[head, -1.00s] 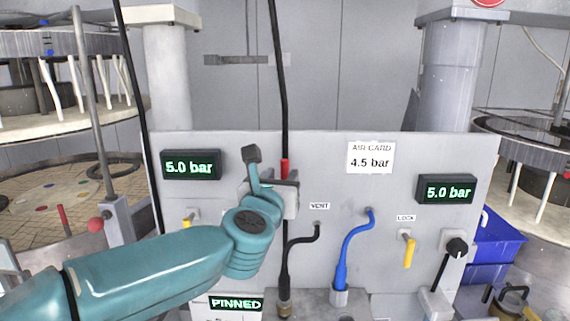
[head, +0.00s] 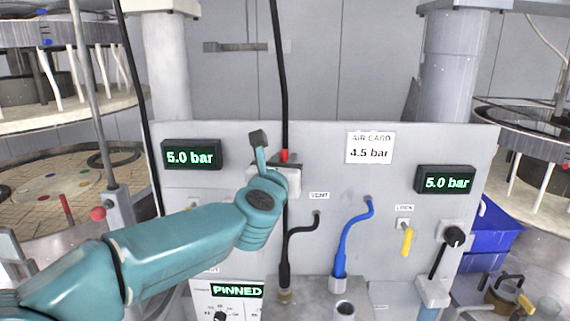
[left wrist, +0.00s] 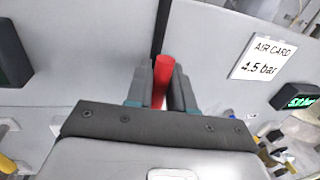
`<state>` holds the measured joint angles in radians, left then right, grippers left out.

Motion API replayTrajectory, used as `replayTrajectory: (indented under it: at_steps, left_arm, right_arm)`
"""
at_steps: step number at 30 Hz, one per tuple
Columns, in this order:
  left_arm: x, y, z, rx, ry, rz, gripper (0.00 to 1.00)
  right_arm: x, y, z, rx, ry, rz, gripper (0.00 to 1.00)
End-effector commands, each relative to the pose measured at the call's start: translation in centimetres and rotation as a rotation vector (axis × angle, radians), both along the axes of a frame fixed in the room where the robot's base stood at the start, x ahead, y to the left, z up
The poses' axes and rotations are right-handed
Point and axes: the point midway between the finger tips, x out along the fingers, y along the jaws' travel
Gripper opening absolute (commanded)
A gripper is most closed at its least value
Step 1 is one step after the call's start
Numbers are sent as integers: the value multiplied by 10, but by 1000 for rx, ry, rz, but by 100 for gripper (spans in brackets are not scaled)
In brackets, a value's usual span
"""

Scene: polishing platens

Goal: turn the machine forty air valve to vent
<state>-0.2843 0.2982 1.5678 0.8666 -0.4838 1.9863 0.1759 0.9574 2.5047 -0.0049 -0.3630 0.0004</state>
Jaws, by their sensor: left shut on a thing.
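A red handle (head: 284,155) stands upright in front of the grey panel (head: 420,145), left of the small "VENT" label (head: 319,196). No number for machine forty is readable, so I cannot tell for sure that this is its air valve. My left gripper (head: 280,164) is shut on the red handle. In the left wrist view the red handle (left wrist: 161,82) sits between the two dark fingers. My wrist hides the handle's lower part and its mount. My right gripper is not in view.
Two displays read "5.0 bar" (head: 191,154) (head: 446,180). The air card (head: 369,148) reads 4.5 bar. A lower display reads "PINNED" (head: 237,290).

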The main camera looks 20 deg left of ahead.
Motion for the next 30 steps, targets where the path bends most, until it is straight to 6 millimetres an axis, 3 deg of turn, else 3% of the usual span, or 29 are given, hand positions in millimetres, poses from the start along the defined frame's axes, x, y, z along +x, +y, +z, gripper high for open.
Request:
replayTrajectory:
  at_steps: [11,30]
  left_arm:
    - [-4,11,-10,-196,-61,0,0]
    - [-12,40,-26,-776,-227,-1,0]
  right_arm:
    - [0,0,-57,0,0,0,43]
    - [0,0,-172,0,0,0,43]
